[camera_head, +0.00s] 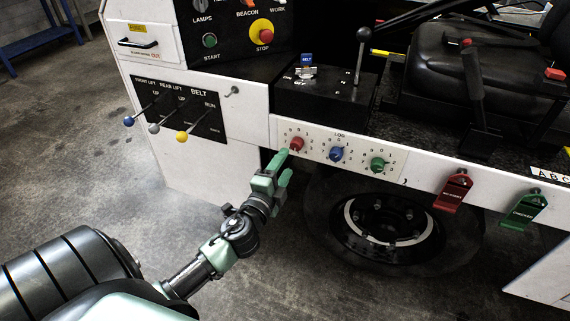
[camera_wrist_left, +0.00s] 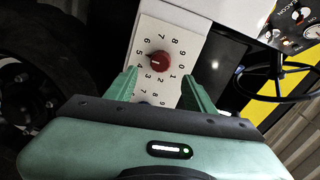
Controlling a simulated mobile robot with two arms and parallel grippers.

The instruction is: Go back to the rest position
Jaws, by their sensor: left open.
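My left gripper (camera_head: 281,167) is open with its green fingers just in front of the LOG panel's red knob (camera_head: 297,144). In the left wrist view the left gripper (camera_wrist_left: 158,88) has its fingers spread, with nothing between them. The red knob (camera_wrist_left: 160,60) shows beyond and between the fingertips on its numbered dial, apart from them. A blue knob (camera_head: 336,154) and a green knob (camera_head: 377,164) sit to its right on the same panel. My right gripper is in neither view.
Levers with blue, grey and yellow balls (camera_head: 182,136) stick out left of the panel. A wheel (camera_head: 390,222) is below the panel. A black-knobbed lever (camera_head: 363,36) stands above.

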